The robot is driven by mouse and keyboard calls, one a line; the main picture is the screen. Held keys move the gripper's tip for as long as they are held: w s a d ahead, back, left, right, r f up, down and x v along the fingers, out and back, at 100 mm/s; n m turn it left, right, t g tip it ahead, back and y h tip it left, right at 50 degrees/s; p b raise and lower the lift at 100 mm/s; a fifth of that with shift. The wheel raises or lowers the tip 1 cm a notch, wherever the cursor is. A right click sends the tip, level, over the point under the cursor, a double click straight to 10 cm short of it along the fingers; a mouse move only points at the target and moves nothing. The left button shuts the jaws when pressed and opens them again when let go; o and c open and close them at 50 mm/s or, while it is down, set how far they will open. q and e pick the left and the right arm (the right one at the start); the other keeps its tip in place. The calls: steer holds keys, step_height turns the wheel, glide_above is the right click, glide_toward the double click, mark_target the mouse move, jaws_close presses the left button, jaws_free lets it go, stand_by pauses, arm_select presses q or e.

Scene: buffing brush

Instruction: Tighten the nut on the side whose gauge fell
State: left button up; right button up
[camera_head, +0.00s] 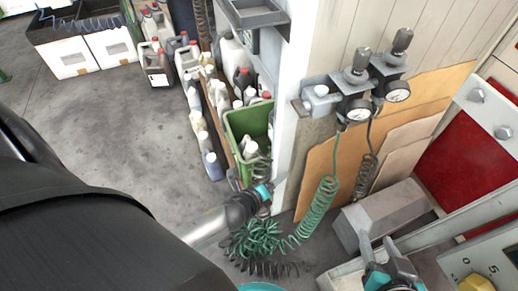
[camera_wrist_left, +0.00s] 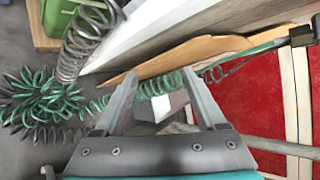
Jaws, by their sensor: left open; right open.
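Two round gauges, the left one (camera_head: 358,114) and the right one (camera_head: 397,92), sit on a wall bracket below grey knobs (camera_head: 361,60). Their needles are too small to read. Two grey hexagonal heads, perhaps the nuts, the left one (camera_head: 476,96) and the right one (camera_head: 503,132), are on a pale panel at the right. My right gripper (camera_head: 380,248) is at the bottom right, below the gauges and apart from them, open and empty. My left gripper's fingers (camera_wrist_left: 160,78) are spread and empty in the left wrist view; in the head view its fingers are unclear.
A green coiled hose (camera_head: 317,210) and a black one (camera_head: 364,176) hang below the gauges. A grey box (camera_head: 385,213) stands by the brown sheets (camera_head: 325,160). A green bin (camera_head: 240,123) and several bottles stand left of the white post (camera_head: 292,100). A red panel (camera_head: 460,165) is at right.

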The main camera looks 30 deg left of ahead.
arm_select(q)
steer(key=s+a+f+n+g+p, duration=0.1)
steer(key=s+f+n+g+p, duration=0.1)
steer(key=s+f+n+p, duration=0.1)
steer(key=s+f+n, duration=0.1)
steer(key=s+n, duration=0.1)
steer(key=s, duration=0.1)
steer(key=shift+a+g+y, duration=0.25)
steer(key=shift+g+y, duration=0.05)
